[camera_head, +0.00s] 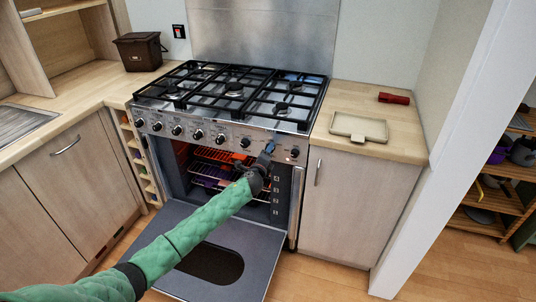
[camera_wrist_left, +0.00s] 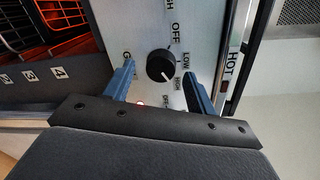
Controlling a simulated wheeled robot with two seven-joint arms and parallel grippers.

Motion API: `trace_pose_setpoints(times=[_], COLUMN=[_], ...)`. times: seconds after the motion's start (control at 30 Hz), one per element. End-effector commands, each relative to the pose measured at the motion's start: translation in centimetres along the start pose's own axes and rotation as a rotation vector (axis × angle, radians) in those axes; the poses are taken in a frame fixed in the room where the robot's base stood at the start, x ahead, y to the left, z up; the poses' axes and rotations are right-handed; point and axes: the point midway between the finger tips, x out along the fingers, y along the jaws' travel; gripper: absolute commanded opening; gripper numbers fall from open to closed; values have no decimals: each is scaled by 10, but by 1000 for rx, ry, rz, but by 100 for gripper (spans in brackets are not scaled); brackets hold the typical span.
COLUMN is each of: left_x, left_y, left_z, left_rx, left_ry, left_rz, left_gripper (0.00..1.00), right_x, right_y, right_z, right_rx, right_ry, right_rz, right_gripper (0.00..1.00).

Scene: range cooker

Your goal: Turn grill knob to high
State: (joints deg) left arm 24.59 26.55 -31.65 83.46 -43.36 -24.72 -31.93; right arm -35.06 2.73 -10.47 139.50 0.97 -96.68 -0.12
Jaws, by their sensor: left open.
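The cooker's control panel (camera_head: 215,133) carries a row of black knobs along its front. In the left wrist view, a round black knob (camera_wrist_left: 160,66) sits on the panel with OFF, LOW and HIGH printed around it. My left gripper (camera_wrist_left: 158,74) is open, with one blue finger on each side of this knob and visible gaps to it. The knob's exact pointer setting is hard to tell. My right gripper is not in view.
The oven door (camera_head: 262,250) hangs open below my left arm, with glowing racks (camera_head: 215,165) inside. Gas hob grates (camera_head: 235,88) lie above the panel. A tray (camera_head: 358,127) and a red object (camera_head: 394,98) rest on the right worktop.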

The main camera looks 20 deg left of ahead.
Motion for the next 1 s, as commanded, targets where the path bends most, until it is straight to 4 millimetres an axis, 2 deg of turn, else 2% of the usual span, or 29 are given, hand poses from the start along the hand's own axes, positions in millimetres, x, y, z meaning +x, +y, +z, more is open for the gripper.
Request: trace_pose_setpoints(times=[0.2,0.43,0.6,1.0], left_x=[-34,-62,-68,-68], left_y=[3,2,1,1], left_z=[-1,-1,0,0], left_rx=[1,0,0,-1], left_ry=[1,1,1,1], left_rz=[0,1,1,1], left_gripper=[57,57,57,57], right_x=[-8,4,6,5], right_y=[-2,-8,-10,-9], right_z=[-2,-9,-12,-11], right_rx=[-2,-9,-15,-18], right_ry=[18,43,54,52], right_rz=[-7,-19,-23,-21], right_gripper=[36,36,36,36])
